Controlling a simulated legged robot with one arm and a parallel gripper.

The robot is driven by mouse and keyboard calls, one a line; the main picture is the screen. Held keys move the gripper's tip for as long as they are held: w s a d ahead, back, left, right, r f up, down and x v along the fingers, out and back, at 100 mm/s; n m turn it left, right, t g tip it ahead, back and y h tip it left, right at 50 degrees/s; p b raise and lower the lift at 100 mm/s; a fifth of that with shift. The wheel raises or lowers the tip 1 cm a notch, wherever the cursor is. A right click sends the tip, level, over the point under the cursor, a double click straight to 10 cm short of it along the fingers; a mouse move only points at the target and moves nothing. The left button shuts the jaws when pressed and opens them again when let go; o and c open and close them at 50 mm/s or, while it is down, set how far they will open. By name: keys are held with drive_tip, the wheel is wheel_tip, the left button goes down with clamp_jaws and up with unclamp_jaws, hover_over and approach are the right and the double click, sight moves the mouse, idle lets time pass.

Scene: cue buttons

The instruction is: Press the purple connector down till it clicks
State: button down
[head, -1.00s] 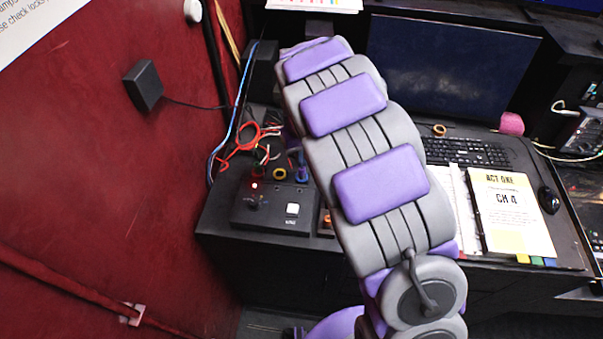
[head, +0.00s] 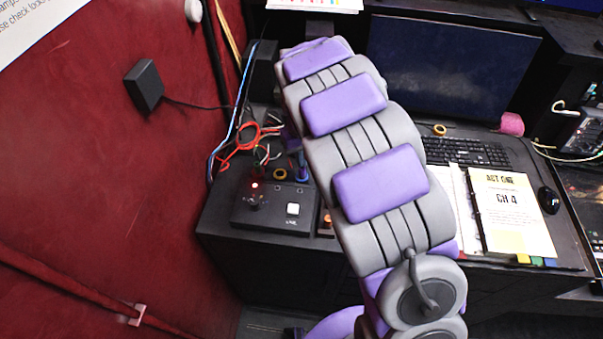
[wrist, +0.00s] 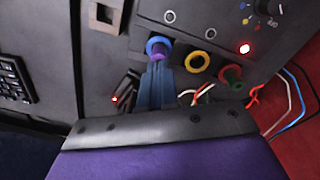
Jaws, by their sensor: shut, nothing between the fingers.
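The purple connector (wrist: 159,51) sits in a blue ring on the black panel in the wrist view, upper middle. In the head view a small blue-purple piece (head: 302,172) shows at the panel's back edge, beside my arm. My gripper (wrist: 157,68) is shut, with nothing between its fingers. Its blue-grey fingertips end right at the purple connector and overlap its lower edge in the picture. I cannot tell whether they touch it. My arm hides the gripper in the head view.
A yellow ring socket (wrist: 197,61) and a red plug (wrist: 231,73) with loose wires sit right of the connector in the wrist view. A red light (head: 255,186) glows on the panel, near a white button (head: 292,209). A keyboard (head: 468,152) and binder (head: 510,215) lie to the right.

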drive_tip(key=shift+f, duration=0.95)
idle(0.4)
drive_tip(key=shift+r, duration=0.15)
drive_tip(key=shift+r+p, duration=1.4)
drive_tip(key=shift+r, duration=1.95)
